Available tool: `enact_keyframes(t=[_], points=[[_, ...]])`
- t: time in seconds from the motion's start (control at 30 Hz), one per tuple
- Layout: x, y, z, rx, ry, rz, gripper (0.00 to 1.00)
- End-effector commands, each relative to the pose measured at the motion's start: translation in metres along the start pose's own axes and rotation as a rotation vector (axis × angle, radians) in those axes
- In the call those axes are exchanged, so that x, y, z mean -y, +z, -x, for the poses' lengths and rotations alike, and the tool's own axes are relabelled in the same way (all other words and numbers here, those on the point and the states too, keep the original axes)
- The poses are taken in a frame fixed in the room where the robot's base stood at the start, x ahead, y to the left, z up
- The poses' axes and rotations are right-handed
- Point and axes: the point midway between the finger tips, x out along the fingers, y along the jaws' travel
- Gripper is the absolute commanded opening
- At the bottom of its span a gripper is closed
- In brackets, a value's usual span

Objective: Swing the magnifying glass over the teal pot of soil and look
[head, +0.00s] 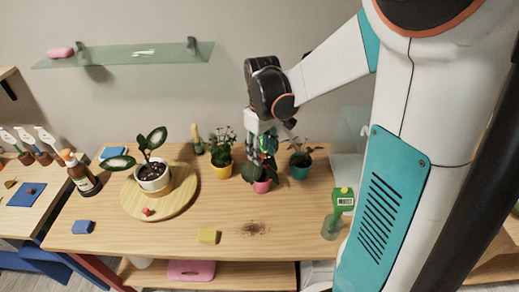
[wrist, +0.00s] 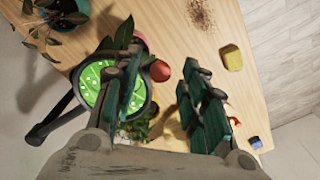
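The magnifying glass (wrist: 88,82) shows in the wrist view as a round, bright green, white-dotted lens with a dark rim and a dark arm running down-left. My gripper (wrist: 168,66) is open, with one finger in front of the lens and the other to the right. In the head view my gripper (head: 263,140) is above the pink pot and mostly hides the glass. The teal pot (head: 300,172) holds a leafy plant, right of my gripper.
A white pot (head: 153,183) sits on a round board (head: 187,199). Spilled soil (head: 254,228) and a yellow block (head: 208,237) lie in front.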

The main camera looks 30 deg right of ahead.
Motion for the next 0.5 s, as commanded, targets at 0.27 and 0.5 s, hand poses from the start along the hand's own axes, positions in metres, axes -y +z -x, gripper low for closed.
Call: enact_keyframes(t=[0.27, 0.5], points=[[0.0000, 0.0000, -0.0031, 0.000, 0.000, 0.000, 0.39], [0.0000, 0.0000, -0.0030, 0.000, 0.000, 0.000, 0.00]])
